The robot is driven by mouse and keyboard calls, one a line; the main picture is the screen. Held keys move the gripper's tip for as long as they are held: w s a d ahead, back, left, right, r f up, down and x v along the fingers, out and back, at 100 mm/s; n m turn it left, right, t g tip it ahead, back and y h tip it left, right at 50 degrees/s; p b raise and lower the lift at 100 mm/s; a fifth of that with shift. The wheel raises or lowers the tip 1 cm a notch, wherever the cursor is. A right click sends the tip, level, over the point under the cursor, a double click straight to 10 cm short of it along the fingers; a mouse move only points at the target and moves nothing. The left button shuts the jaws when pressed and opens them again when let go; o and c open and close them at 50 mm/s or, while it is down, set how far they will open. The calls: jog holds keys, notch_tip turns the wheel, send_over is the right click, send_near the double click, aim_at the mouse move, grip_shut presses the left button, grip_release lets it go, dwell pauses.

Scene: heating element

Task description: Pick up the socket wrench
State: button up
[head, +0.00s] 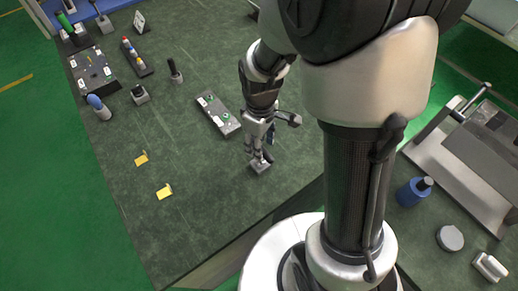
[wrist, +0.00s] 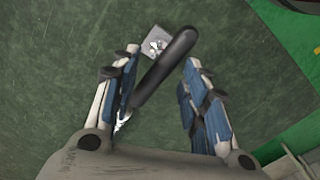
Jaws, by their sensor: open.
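In the wrist view a tool with a thick black handle (wrist: 165,67), which I take to be the socket wrench, slants from upper right to lower left. Its thin metal end lies beside the left finger's base. My gripper (wrist: 161,58) is open with the handle between its fingers, closer to the left finger; I cannot tell whether they touch. A small grey block (wrist: 151,34) with a shiny metal part lies beyond the fingertips, partly covered by the handle. In the head view my gripper (head: 260,155) points down over this block (head: 261,167); the tool is not clear there.
A grey box with switches (head: 218,115) sits just left of my gripper on the dark green table (head: 200,215). Two yellow pieces (head: 164,191) lie farther left. Several tools and stands fill the back left. A blue bottle (head: 413,192) stands at the right.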

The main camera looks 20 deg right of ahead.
notch_tip(320, 180, down, 7)
jog(key=shift+f+b, duration=0.2)
jog(key=shift+b, duration=0.95)
grip_shut()
